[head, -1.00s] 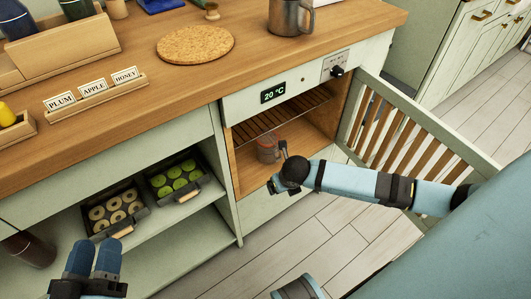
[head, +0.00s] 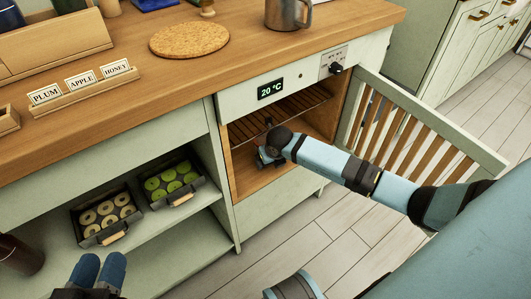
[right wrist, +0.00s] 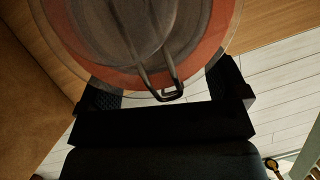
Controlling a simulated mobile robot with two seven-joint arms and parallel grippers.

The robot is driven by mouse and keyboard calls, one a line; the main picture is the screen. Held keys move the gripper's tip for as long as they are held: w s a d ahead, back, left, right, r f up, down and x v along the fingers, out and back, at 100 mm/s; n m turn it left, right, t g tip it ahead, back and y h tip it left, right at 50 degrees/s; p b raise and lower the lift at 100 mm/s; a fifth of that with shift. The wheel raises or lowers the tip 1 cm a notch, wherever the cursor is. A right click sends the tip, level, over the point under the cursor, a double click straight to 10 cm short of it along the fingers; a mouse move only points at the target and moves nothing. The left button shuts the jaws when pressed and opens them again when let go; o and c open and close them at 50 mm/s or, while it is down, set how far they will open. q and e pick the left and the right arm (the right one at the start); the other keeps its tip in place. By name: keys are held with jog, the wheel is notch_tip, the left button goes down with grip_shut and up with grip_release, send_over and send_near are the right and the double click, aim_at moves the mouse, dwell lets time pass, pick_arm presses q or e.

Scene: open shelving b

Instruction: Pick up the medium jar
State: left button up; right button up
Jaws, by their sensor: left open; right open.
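A round glass jar (right wrist: 140,35) with an orange-red ring and a wire clasp fills the top of the right wrist view. My right gripper (right wrist: 165,90) is open, with one finger at each side of the jar's near edge. I cannot tell whether the fingers touch it. In the head view my right gripper (head: 266,156) is inside the open cabinet, below the wire rack, and the arm hides the jar there. My left gripper (head: 98,272) is open and empty at the bottom left, in front of the lower shelf.
The slatted cabinet door (head: 425,130) stands open to the right of my arm. A wire rack (head: 275,118) spans the cabinet above the gripper. Two trays, of rings (head: 88,240) and green rounds (head: 180,203), sit on the left shelf. The counter (head: 180,90) lies above.

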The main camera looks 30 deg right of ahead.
jog(key=shift+r, duration=0.1)
grip_shut()
dwell(0.3)
jog(key=shift+w+d, duration=0.1)
